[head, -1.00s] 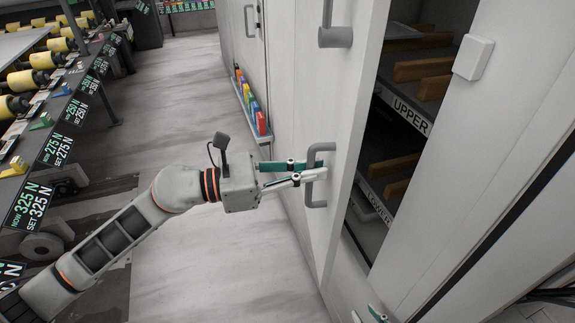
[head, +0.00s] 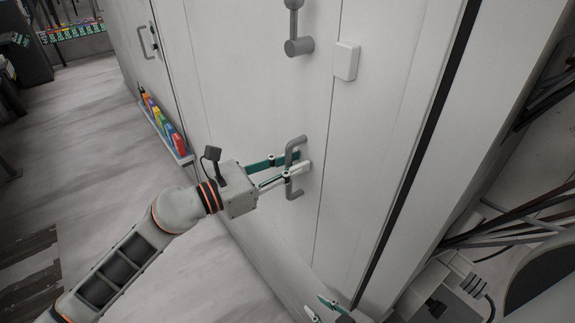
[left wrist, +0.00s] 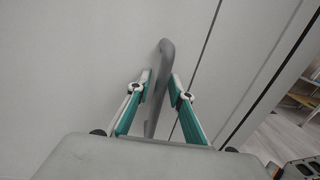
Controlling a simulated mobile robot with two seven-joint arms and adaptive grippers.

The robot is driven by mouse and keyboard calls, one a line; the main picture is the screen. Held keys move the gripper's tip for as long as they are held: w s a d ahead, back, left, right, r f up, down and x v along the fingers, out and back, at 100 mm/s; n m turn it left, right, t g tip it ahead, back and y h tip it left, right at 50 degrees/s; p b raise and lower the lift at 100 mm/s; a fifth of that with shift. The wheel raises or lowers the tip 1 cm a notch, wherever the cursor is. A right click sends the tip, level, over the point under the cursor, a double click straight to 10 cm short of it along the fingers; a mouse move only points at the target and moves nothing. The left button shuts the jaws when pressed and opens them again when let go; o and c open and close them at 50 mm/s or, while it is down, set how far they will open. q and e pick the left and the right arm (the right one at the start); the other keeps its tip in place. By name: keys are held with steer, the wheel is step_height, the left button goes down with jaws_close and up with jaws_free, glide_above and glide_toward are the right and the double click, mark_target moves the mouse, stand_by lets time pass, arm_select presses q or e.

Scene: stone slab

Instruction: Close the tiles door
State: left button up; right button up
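The tiles door (head: 250,90) is a tall light-grey cabinet panel. It now looks flush with the neighbouring panel, with only a thin dark seam at its right edge, and the shelves behind it are hidden. Its grey D-shaped handle (head: 295,190) is also in the left wrist view (left wrist: 163,70). My left gripper (head: 301,162) has its teal fingers on both sides of the handle bar, closed in on it (left wrist: 162,79). My right gripper (head: 318,308) shows only its teal fingertips at the bottom of the head view, apart and with nothing visible between them.
A grey lever (head: 298,45) and a white block (head: 345,61) sit higher on the cabinet front. The floor (head: 90,130) there is mostly clear. Metal bars (head: 520,215) stand at the right.

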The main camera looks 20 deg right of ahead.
arm_select(q)
steer(key=shift+d, duration=0.2)
steer(key=shift+a+f, duration=0.1)
steer(key=shift+s+a+f, duration=0.1)
steer(key=shift+a, duration=0.4)
steer(key=v, duration=1.1)
